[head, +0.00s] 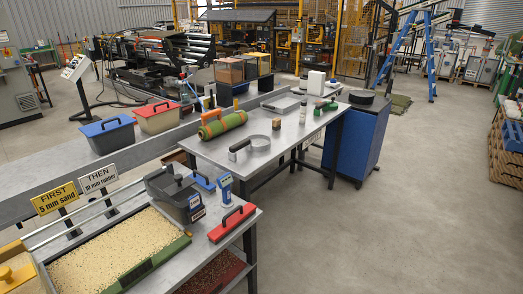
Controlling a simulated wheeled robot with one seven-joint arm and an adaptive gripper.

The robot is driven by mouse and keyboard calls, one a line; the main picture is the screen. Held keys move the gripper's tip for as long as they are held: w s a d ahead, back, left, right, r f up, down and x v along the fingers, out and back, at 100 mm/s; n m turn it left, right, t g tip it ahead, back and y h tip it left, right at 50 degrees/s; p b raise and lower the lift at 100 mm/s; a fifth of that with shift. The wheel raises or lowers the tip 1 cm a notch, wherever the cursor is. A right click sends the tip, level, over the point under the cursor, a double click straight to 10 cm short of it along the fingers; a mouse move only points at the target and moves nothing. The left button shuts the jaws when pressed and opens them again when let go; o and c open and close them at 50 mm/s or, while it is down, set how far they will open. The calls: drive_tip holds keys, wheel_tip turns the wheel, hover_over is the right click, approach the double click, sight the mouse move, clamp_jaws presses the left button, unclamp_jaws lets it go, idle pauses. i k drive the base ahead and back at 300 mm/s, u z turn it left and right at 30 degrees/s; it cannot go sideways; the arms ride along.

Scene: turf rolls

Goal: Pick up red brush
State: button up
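A similar blue piece (203,182) lies further back, partly hidden by the grey device. My gripper is not in view.
Yellow and white signs (55,199) stand behind the sand tray.

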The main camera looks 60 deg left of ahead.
sight(236, 217)
drive_tip(key=i, duration=2.4)
drive_tip(key=u, duration=3.85)
